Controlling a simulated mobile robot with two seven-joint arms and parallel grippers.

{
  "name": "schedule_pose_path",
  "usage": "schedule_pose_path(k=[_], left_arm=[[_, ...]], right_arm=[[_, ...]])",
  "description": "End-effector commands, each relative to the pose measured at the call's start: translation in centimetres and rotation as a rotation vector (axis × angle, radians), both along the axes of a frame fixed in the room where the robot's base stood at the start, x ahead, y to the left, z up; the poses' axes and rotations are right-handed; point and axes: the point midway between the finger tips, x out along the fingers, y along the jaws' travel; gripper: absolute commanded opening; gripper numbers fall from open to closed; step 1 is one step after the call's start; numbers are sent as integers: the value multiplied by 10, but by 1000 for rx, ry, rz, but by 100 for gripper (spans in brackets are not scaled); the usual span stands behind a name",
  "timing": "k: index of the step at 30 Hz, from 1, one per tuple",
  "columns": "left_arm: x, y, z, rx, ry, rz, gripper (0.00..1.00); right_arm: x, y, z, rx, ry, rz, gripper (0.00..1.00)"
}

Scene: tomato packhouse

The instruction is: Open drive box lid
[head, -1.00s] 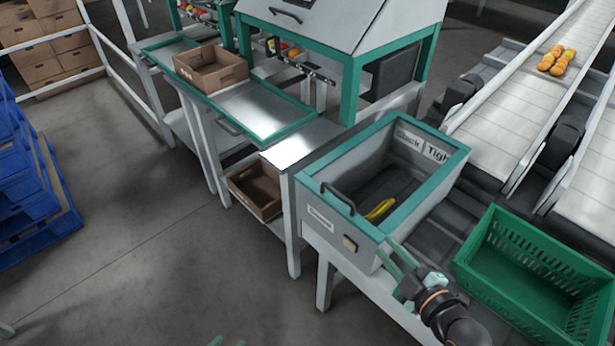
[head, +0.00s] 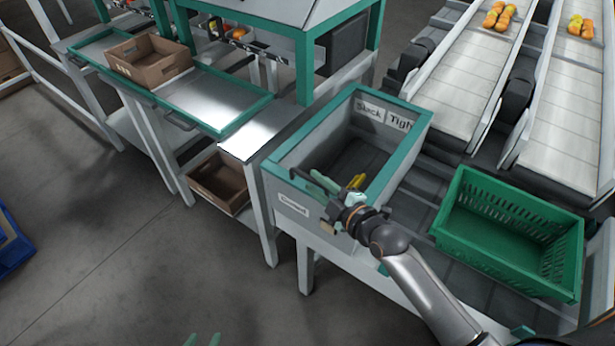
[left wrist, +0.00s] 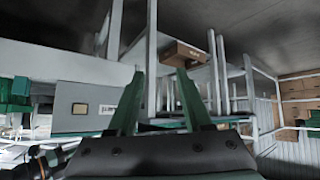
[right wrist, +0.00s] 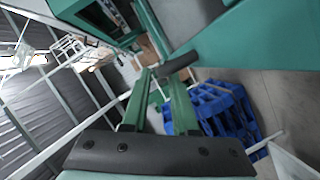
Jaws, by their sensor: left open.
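The drive box (head: 340,215) is a grey box with a teal-framed top (head: 408,112) and labels reading Slack and Tight inside. The framed top looks level and down, with a yellow item (head: 357,182) visible within. My right gripper (head: 322,182) is at the lid's dark handle on the near left edge. In the right wrist view the handle (right wrist: 180,63) lies at the fingertips, beside the teal frame (right wrist: 262,40). A narrow gap shows between those fingers; their grip is unclear. My left gripper (head: 203,340) is open and empty, low in front, away from the box.
A green crate (head: 510,285) stands right of the box. Conveyors (head: 470,75) carrying tomatoes run behind it. A bench with a teal-edged tray (head: 235,122) and a cardboard box (head: 150,70) stands to the left. Another cardboard box (head: 215,190) is below.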

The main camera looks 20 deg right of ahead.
Motion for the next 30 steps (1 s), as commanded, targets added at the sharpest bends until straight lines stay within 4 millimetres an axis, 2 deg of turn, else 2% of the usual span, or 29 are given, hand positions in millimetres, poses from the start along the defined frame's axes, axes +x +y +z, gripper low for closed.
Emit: schedule_pose_path(k=[3, 7, 19, 26, 30], left_arm=[[1, -2, -2, -2, 0, -2, 50], [6, -3, 1, -4, -8, -4, 50], [10, -5, 4, -7, -18, -7, 50], [7, -5, 2, -6, -13, -8, 50], [6, -4, 0, -5, -9, -8, 50]], right_arm=[[17, 6, -4, 2, 0, 0, 27], [28, 10, -7, 1, 0, 0, 27], [34, 12, -8, 0, 1, 1, 27], [34, 12, -8, 0, 1, 1, 1], [34, 12, -8, 0, 1, 1, 0]])
